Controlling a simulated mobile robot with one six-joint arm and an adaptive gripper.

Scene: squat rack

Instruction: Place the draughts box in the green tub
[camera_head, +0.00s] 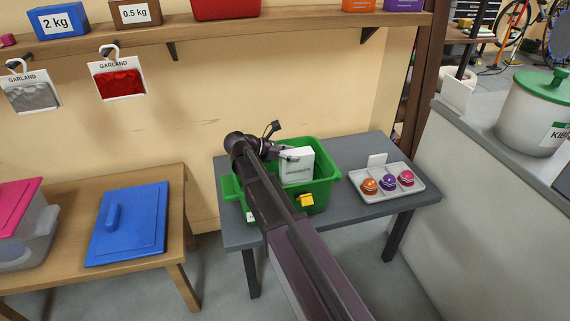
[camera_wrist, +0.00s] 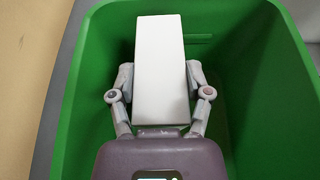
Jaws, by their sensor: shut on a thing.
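The green tub (camera_head: 330,186) stands on the grey table, with a small yellow tag on its front. A white box (camera_head: 297,165), which I take as the draughts box, is upright at the tub's opening. My gripper (camera_head: 286,155) is shut on this box. In the wrist view the white box (camera_wrist: 160,70) lies between the two fingers of my gripper (camera_wrist: 160,85). The walls of the green tub (camera_wrist: 270,80) surround it there. Whether the box touches the tub floor is hidden. My arm covers part of the tub's left and front.
A light tray (camera_head: 415,189) with several coloured round items sits right of the tub on the grey table (camera_head: 350,150). A wooden table (camera_head: 75,205) with a blue lid (camera_head: 128,225) is at left. A shelf (camera_head: 215,32) runs above. A counter with a lidded pot (camera_head: 535,115) is at right.

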